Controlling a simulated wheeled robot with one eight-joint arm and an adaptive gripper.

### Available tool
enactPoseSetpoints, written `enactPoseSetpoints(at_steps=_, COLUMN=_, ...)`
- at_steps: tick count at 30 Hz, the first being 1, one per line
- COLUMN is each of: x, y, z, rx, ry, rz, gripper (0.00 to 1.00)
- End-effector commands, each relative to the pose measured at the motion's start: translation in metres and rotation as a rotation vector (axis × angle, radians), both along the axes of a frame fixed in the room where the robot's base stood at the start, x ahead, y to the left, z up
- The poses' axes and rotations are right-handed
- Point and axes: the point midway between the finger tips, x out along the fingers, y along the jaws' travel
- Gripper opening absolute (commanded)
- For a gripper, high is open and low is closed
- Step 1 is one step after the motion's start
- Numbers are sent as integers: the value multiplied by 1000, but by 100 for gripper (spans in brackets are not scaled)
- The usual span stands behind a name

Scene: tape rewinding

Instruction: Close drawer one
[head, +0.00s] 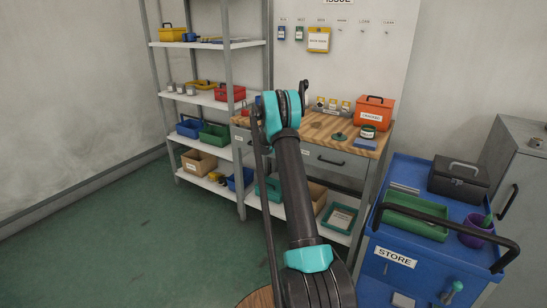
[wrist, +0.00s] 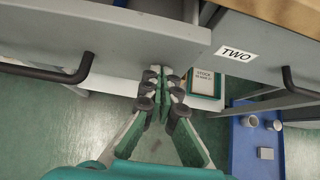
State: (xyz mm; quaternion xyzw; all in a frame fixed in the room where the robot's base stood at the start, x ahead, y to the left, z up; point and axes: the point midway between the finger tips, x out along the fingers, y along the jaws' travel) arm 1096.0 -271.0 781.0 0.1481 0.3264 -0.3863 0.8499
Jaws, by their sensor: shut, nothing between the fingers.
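Drawer one, by its place left of the labelled one, shows in the wrist view as a grey front (wrist: 130,30) with a black handle (wrist: 50,72). It stands out from the bench, and a strip of its inside shows at the top. Its own label is out of the wrist view. Drawer two (wrist: 262,62), with a TWO label, is to its right and set further back. My gripper (wrist: 165,74) is shut and empty, with its fingertips just below drawer one's front, near its right end. Whether they touch it I cannot tell. In the head view my arm hides most of drawer one.
The wooden workbench (head: 318,124) carries an orange box (head: 374,113) and small items. Shelves with several bins (head: 214,136) stand at the left. A framed sheet (wrist: 205,82) lies on the low shelf. Green floor is clear at left.

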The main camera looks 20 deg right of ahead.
Motion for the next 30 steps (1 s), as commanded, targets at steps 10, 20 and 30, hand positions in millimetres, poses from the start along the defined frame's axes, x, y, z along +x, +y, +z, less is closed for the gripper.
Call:
enactPoseSetpoints(at_steps=10, x=31, y=-35, z=0, rx=0, ry=-1, rz=-1, gripper=0)
enactPoseSetpoints(at_steps=20, x=36, y=-42, z=1, rx=-2, ry=-4, rz=1, gripper=0)
enactPoseSetpoints(at_steps=30, x=36, y=-41, z=2, rx=-5, ry=-5, rz=0, gripper=0)
